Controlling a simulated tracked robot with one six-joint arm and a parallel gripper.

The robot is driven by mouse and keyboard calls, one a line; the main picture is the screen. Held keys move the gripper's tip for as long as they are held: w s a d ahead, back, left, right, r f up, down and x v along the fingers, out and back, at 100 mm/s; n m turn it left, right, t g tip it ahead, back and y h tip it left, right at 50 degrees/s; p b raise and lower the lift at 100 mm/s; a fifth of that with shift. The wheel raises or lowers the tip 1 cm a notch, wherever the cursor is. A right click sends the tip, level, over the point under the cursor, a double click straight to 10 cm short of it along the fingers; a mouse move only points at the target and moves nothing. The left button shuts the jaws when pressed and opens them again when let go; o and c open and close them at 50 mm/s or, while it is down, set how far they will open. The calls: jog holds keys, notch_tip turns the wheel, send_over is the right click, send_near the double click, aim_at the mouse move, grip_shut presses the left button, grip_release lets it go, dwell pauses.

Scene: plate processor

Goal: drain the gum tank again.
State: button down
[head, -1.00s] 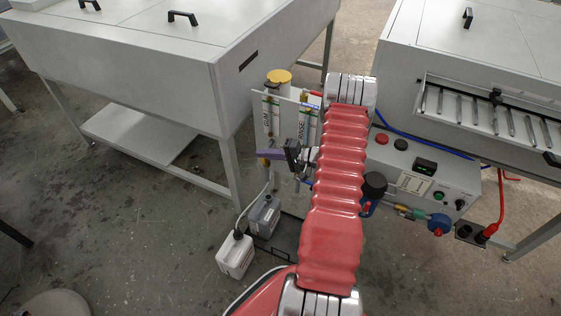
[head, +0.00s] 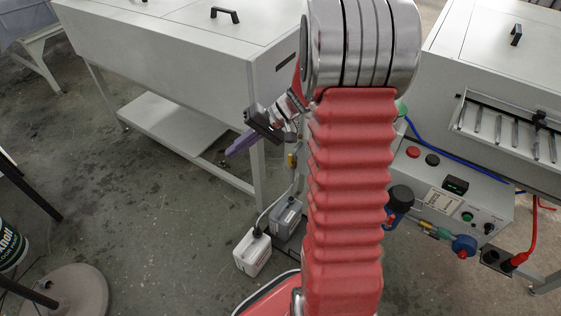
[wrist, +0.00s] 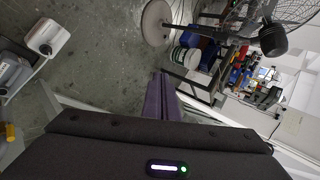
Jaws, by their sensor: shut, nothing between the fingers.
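My gripper (head: 240,143) has purple fingers, shut and empty, pointing left and down in front of the left cabinet's leg. In the wrist view the fingers (wrist: 160,95) lie together over bare floor. The GUM-labelled panel and its tank are hidden behind my red arm now. A small yellow fitting (head: 292,160) shows below the gripper, apart from it, with a pale hose running down. The hose reaches the white canister (head: 253,252) on the floor. A grey canister (head: 287,218) stands beside it. The wrist view also shows the white canister (wrist: 48,37) and grey canister (wrist: 12,72).
The left cabinet (head: 165,60) and right machine (head: 500,60) flank my arm. A control box (head: 440,195) with buttons and a blue-capped fitting (head: 464,245) stands right. A round base (head: 75,292) and bucket (head: 10,248) are at lower left. Floor between is open.

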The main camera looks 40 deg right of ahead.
jog(key=s+a+r+n+h, duration=0.1)
jog(key=s+a+r+h, duration=0.2)
jog(key=s, duration=0.4)
jog(key=s+a+r+n+h, duration=0.2)
jog(key=s+a+r+h, duration=0.1)
jog(key=s+r, duration=0.3)
jog(key=s+a+r+n+t+h, duration=0.1)
jog(key=s+a+r, duration=0.3)
jog(key=s, duration=0.4)
jog(key=shift+a+r+n+h, duration=0.4)
jog(key=shift+r+n+h, duration=0.25)
jog(key=shift+h, duration=0.25)
jog(key=shift+s, duration=0.15)
